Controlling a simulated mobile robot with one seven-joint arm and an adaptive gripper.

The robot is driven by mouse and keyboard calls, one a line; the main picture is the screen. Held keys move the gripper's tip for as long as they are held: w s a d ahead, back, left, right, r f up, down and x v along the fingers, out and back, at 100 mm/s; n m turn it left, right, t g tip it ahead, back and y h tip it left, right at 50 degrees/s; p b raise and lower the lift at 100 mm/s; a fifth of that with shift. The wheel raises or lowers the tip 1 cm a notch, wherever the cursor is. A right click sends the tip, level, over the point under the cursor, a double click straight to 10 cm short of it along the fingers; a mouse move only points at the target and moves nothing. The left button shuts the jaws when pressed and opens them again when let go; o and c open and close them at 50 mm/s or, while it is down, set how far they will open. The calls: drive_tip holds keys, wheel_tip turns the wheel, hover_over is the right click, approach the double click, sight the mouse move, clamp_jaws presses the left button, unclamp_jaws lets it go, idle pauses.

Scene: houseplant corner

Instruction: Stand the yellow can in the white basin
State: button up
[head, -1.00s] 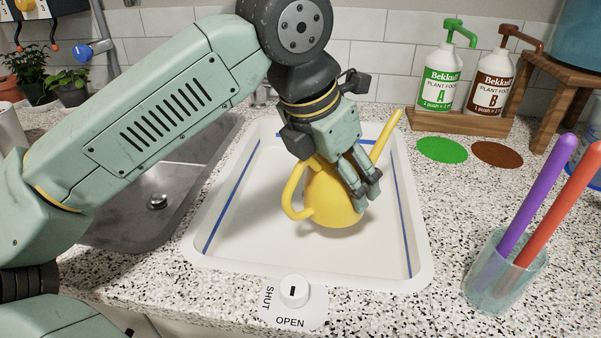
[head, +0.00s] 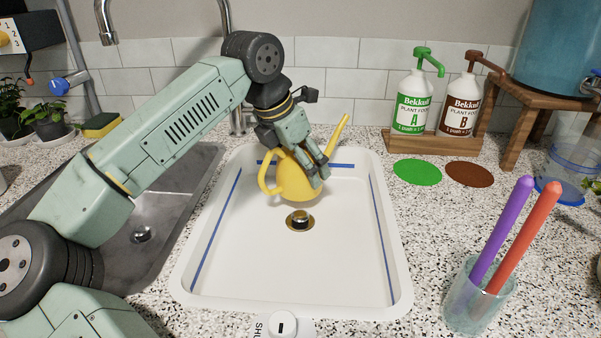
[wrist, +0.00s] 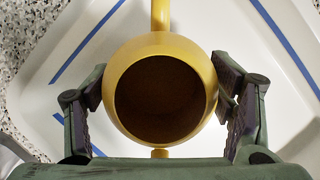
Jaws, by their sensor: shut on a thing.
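The yellow can (head: 285,181) is a watering can with a loop handle on its left and a thin spout rising to the right. In the head view it is upright over the far part of the white basin (head: 235,285); I cannot tell whether its base touches the floor. My gripper (head: 318,174) is shut around the can's body. In the wrist view the can (wrist: 160,50) shows its dark round opening between the two fingers (wrist: 161,97), spout toward the top. A drain plug (head: 300,219) sits on the basin floor in front of the can.
A drain knob (head: 282,325) is at the basin's front edge. A steel sink (head: 150,200) lies left. A glass with purple and red sticks (head: 478,300) stands right. Plant food bottles (head: 415,102) stand behind on a wooden rack. The basin's front floor is clear.

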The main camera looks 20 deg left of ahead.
sight(281, 151)
drive_tip(key=shift+w+a+f, duration=0.1)
drive_tip(key=shift+w+f, duration=0.15)
drive_tip(key=shift+f+p, duration=0.35)
drive_tip(key=shift+f, duration=1.2)
drive_tip(key=shift+f, duration=0.1)
drive_tip(key=shift+f+b, duration=0.15)
drive_tip(key=shift+b, duration=0.15)
drive_tip(key=o, duration=1.2)
drive_tip(key=v, duration=1.2)
drive_tip(key=shift+r, duration=0.3)
